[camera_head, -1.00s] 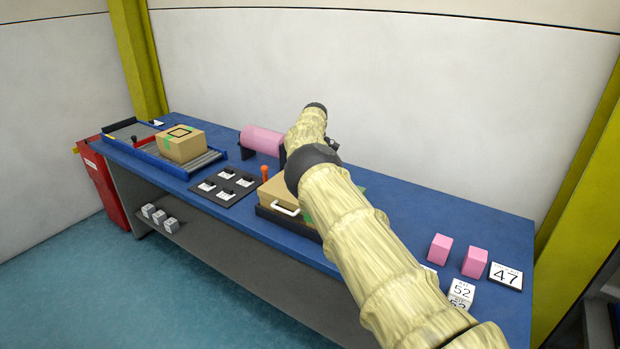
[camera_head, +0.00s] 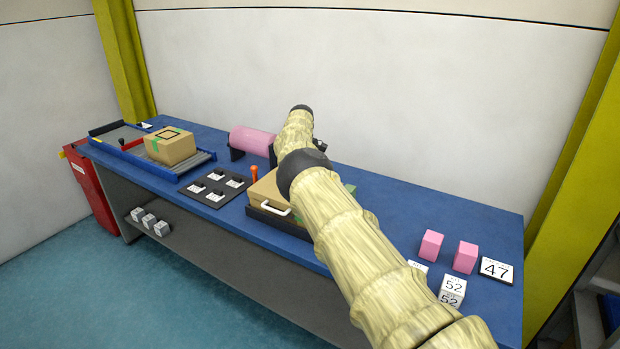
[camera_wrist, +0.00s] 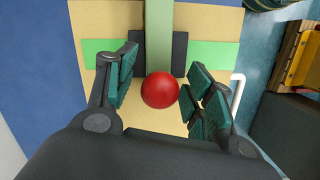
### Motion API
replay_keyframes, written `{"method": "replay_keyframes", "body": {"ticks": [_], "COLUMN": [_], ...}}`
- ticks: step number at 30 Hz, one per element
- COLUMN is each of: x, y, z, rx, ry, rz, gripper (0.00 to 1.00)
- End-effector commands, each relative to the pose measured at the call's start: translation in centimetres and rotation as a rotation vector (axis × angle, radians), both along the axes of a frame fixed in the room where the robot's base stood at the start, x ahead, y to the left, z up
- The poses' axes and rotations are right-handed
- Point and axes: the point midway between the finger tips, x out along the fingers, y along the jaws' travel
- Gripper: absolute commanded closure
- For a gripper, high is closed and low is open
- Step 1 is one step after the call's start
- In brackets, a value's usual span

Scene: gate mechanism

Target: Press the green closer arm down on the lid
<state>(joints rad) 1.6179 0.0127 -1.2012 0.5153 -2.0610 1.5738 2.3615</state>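The green closer arm (camera_wrist: 160,38) shows in the wrist view as a pale green bar running in from the top edge over the tan lid (camera_wrist: 105,18). A red ball knob (camera_wrist: 160,90) is at its near end. A dark block (camera_wrist: 180,52) lies around the bar, and a bright green stripe (camera_wrist: 212,54) crosses the lid. My gripper (camera_wrist: 160,88) has its fingers spread on either side of the knob. The left finger is apart from it; contact on the right is unclear. In the head view my arm hides the gripper and part of the tan case (camera_head: 266,189).
The case has a white handle (camera_head: 276,208). An orange lever (camera_head: 254,173), a pink cylinder (camera_head: 252,141) and a black switch panel (camera_head: 216,188) are to its left. A carton (camera_head: 170,147) sits on a roller conveyor. Pink blocks (camera_head: 431,245) stand on the blue bench's right end.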

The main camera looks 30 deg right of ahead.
Motion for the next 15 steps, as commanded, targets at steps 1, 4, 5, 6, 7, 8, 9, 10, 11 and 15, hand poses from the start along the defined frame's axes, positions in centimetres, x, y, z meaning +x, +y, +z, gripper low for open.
{"method": "replay_keyframes", "body": {"ticks": [1,4,5,6,7,8,9,10,11,15], "x": [0.1,0.1,0.1,0.2,0.2,0.3,0.3,0.4,0.5,0.9], "y": [0.1,0.1,0.1,0.1,0.1,0.1,0.1,0.1,0.2,0.3], "z": [0.1,0.2,0.3,0.5,0.6,0.9,1.3,1.7,2.1,4.2], "rx": [0.0,-0.001,-0.001,-0.001,-0.001,-0.001,-0.001,-0.001,-0.002,-0.001], "ry": [-0.001,-0.002,-0.002,-0.003,-0.003,-0.003,-0.005,-0.005,-0.005,-0.005], "rz": [0.001,0.001,0.001,0.002,0.002,0.002,0.003,0.003,0.004,0.004], "gripper": [0.47,0.47,0.47,0.47,0.47,0.47,0.47,0.47,0.47,0.47]}}
